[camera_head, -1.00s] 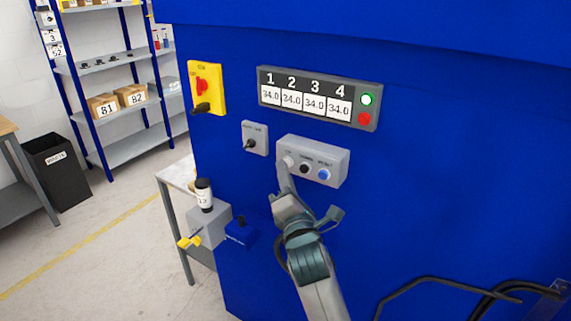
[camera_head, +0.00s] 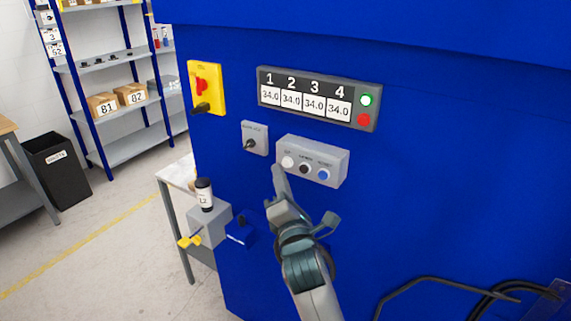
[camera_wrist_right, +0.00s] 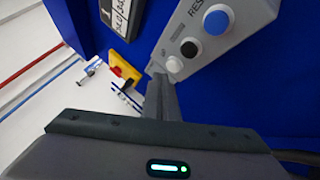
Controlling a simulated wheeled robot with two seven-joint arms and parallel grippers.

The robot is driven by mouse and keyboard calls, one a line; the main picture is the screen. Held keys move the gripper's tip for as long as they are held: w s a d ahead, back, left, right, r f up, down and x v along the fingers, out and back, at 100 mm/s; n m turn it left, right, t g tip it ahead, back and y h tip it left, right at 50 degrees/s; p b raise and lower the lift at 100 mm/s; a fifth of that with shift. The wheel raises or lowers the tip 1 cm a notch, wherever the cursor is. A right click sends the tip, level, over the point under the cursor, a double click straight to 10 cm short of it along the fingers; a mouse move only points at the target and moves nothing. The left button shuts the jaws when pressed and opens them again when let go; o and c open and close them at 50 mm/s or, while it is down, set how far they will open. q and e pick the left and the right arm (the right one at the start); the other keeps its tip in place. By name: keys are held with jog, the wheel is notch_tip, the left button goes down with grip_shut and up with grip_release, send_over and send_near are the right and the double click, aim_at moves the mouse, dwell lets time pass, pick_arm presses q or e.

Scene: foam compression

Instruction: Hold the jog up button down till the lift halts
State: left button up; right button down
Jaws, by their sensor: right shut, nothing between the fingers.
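The grey button box (camera_head: 312,153) is on the blue machine front. It has a white button (camera_head: 288,161) at left, a black one (camera_head: 304,168) in the middle and a blue one (camera_head: 323,174) at right. The label over the white button is too small to read. My right gripper (camera_head: 277,170) is shut and empty, its tips just below and left of the white button and apart from it. In the right wrist view the shut fingers (camera_wrist_right: 161,88) end beside the white button (camera_wrist_right: 175,64). My left gripper is not in view.
A small grey switch box (camera_head: 254,138) and a yellow switch plate (camera_head: 207,87) are at left.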

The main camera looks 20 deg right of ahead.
jog(key=shift+s+a+p, duration=0.2)
jog(key=shift+s+a, duration=0.6)
jog(key=shift+a, duration=0.2)
jog(key=shift+s+a+p, duration=0.2)
jog(key=shift+s+a, duration=0.55)
jog(key=shift+a, duration=0.25)
